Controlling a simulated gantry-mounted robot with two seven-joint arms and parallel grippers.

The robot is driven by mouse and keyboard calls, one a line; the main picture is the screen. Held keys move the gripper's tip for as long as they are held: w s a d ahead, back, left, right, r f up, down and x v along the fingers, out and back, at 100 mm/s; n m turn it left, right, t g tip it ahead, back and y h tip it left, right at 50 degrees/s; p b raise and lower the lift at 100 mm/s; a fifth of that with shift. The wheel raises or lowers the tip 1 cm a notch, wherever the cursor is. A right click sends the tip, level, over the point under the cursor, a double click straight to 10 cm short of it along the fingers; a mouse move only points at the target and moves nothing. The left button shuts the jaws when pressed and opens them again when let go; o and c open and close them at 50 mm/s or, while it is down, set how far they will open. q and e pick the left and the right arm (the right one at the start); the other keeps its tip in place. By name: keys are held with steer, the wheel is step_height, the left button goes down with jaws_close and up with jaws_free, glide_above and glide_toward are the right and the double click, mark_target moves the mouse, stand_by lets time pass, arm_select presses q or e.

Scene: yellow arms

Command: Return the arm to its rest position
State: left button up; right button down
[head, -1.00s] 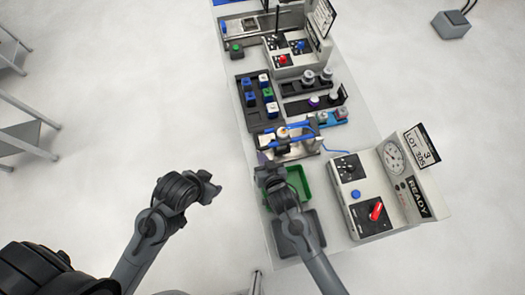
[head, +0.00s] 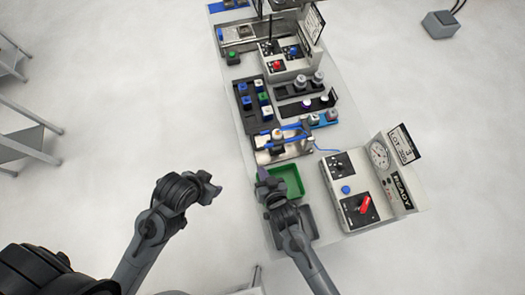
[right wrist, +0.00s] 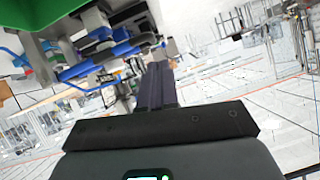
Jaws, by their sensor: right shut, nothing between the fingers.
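My right gripper (head: 262,174) is shut and empty. In the head view it is at the left edge of the green tray (head: 291,181), near the table's left side. In the right wrist view its fingers (right wrist: 158,85) are together with nothing between them, and a green surface (right wrist: 25,40) shows at the upper left. My left arm is at the lower left of the head view, off the table. The end of my left arm (head: 207,188) is dark and small, and its finger opening cannot be made out.
The control box (head: 350,190) with a gauge and red switch stands right of the green tray. A metal fixture with blue parts (head: 283,146) is just beyond the tray. A dark rack (head: 256,105) holds several blocks farther back.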

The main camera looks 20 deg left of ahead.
steer(key=s+d+r+m+g+h+p, duration=0.1)
steer(key=s+d+r, duration=0.3)
steer(key=d, duration=0.6)
steer(key=s+d+r+m+g+h+p, duration=0.1)
steer(key=s+d+r+h, duration=0.3)
steer(key=d, duration=0.6)
steer(key=s+d+r+m+g+h+p, duration=0.1)
steer(key=s+d+r+g+h, duration=0.2)
steer(key=d, duration=0.8)
step_height(320, 180, up, 3)
steer(key=shift+s+f+m, duration=0.1)
steer(key=shift+s+m, duration=0.3)
steer(key=shift+s, duration=0.05)
